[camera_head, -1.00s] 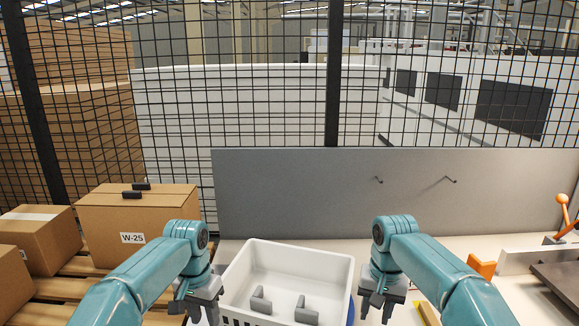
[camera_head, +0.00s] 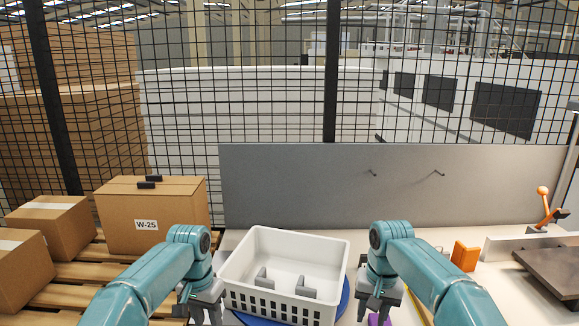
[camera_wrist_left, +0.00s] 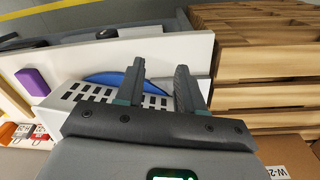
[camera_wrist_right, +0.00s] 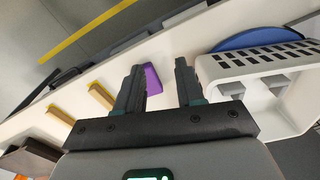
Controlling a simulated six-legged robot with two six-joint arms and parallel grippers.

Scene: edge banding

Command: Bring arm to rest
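My right gripper (camera_head: 378,305) hangs at the right side of the white basket, pointing down. Its two fingers are apart with nothing between them, as the right wrist view (camera_wrist_right: 158,85) shows. My left gripper (camera_head: 205,308) hangs at the left side of the basket, also pointing down. In the left wrist view (camera_wrist_left: 162,85) its fingers are apart and empty.
The white basket (camera_head: 325,262) with grey brackets (camera_head: 306,289) inside stands on a blue disc (camera_head: 345,298) between my grippers. A purple block (camera_head: 377,319) lies near my right gripper. Cardboard boxes (camera_head: 150,215) on a pallet are left; an orange block (camera_head: 465,256) is right.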

